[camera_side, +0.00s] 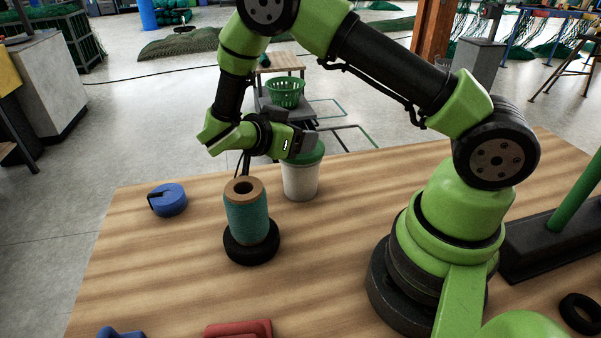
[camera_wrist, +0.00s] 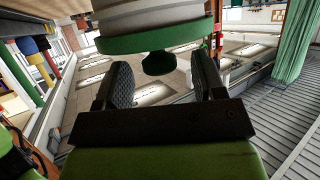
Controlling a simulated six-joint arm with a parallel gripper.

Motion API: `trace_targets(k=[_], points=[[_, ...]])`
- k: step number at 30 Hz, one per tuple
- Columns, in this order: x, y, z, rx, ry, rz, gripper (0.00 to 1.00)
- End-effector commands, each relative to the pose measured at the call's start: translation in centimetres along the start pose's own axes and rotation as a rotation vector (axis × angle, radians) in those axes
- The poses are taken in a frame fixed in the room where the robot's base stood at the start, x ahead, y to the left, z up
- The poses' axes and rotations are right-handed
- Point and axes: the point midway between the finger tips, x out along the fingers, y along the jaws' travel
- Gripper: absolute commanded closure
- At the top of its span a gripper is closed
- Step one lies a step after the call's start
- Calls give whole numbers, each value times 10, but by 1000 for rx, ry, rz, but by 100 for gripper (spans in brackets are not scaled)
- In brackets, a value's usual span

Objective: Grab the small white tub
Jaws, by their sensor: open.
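The small white tub (camera_side: 300,182) stands upright on the wooden table near its back edge, with a green lid on top. In the wrist view the tub (camera_wrist: 155,15) appears upside down at the top, its green lid rim (camera_wrist: 150,39) and a dark green knob facing down the picture. My gripper (camera_side: 308,146) is at lid height, overlapping the tub's upper left in the side view. In the wrist view its two dark fingers (camera_wrist: 164,80) are spread apart with nothing held between them, pointing towards the lid. Whether a finger touches the lid cannot be told.
A teal spool (camera_side: 247,217) stands on a black ring (camera_side: 251,248) in front-left of the tub. A blue round item (camera_side: 169,200) lies farther left. A red item (camera_side: 238,330) is at the front edge. The table right of the tub is clear up to my base.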

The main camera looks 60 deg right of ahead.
Motion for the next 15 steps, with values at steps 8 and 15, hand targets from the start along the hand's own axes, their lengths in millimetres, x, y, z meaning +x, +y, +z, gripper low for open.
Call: trace_targets(k=[8,15], points=[[10,0,0,0,-1,0,37],[10,0,0,0,-1,0,78]])
